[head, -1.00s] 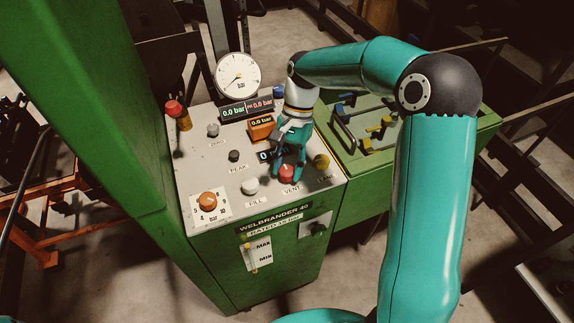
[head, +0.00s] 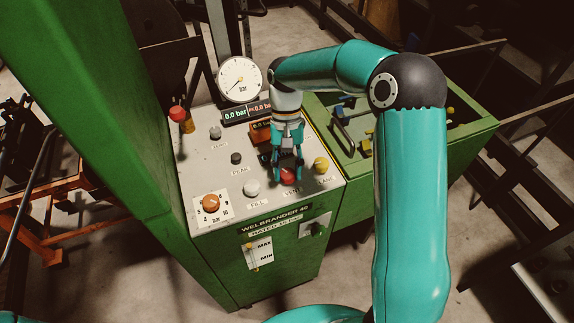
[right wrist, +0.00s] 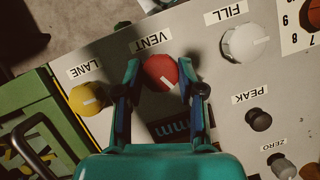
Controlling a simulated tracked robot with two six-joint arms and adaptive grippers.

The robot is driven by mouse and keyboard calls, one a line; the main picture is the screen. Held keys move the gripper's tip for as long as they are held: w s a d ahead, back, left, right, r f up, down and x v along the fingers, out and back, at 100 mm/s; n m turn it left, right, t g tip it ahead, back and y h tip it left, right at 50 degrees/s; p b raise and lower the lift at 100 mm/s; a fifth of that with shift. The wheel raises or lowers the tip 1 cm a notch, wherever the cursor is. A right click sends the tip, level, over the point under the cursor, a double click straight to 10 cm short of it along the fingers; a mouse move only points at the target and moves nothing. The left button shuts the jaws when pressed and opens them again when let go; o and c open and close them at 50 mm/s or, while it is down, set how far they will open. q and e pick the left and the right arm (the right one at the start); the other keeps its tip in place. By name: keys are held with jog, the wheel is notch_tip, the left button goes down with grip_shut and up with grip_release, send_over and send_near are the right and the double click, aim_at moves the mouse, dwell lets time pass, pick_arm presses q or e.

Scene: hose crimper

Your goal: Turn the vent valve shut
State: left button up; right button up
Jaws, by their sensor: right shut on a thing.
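The vent valve is a red knob (head: 288,175) on the sloping grey panel, above the VENT label. It also shows in the right wrist view (right wrist: 160,72), with a pale mark on its face. My right gripper (head: 288,166) reaches down over the panel. In the right wrist view its two fingers (right wrist: 160,75) stand on either side of the red knob, and the gripper is shut on it. In the head view the fingers partly cover the knob. My left gripper is not in view.
A yellow LANE knob (head: 321,165) and a white FILL knob (head: 251,188) flank the vent knob closely. A black PEAK knob (head: 236,158) and an orange dial (head: 211,202) are farther left. A round gauge (head: 239,79) and displays (head: 247,112) stand behind.

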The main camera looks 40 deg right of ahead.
jog(key=n+h, duration=0.1)
jog(key=n, duration=0.2)
jog(key=n+h+p, duration=0.1)
jog(key=n, duration=0.2)
jog(key=shift+w+a+r+n, duration=0.1)
jog(key=shift+w+a+n, duration=0.1)
jog(key=shift+n, duration=0.1)
jog(key=n+h, duration=0.1)
jog(key=n, duration=0.2)
jog(key=n+h, duration=0.1)
jog(key=n, duration=0.2)
jog(key=shift+h, duration=0.4)
jog(key=o, duration=1.1)
jog(key=shift+s, duration=0.1)
jog(key=shift+a, duration=0.1)
jog(key=v, duration=1.1)
jog(key=shift+a+r, duration=0.1)
jog(key=shift+r, duration=0.3)
